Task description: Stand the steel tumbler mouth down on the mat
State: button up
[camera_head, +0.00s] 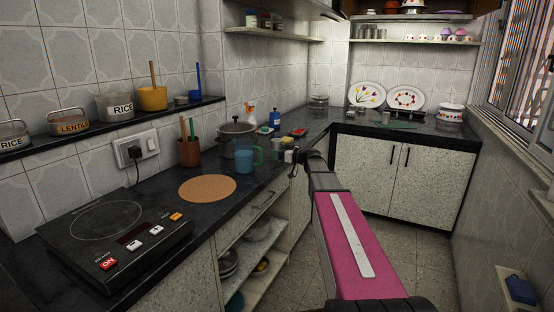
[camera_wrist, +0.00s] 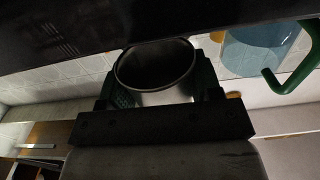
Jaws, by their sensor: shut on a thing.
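The steel tumbler (camera_wrist: 165,93) is in my gripper (camera_wrist: 158,84) in the wrist view, between the two dark green fingers. Its round open mouth and dark inside face the wrist camera, so it is not mouth down in that picture; its far end is hidden. In the head view my gripper (camera_head: 297,160) is small and dark at the counter's front edge, right of the blue mug, and the tumbler is hard to make out there. The mat is a round brown cork disc (camera_head: 208,188), bare, on the counter to the left of my gripper.
A blue mug with a green handle (camera_head: 245,160) stands between mat and gripper; it shows close by in the wrist view (camera_wrist: 258,48). A lidded pot (camera_head: 237,134) and a brown utensil cup (camera_head: 189,152) stand behind the mat. An induction cooktop (camera_head: 118,235) lies to its left.

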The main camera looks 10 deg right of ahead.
aim_at(277, 163)
jog(key=shift+f, duration=1.45)
jog(key=shift+f, duration=0.15)
jog(key=o, duration=1.1)
jog(key=shift+o, duration=0.2)
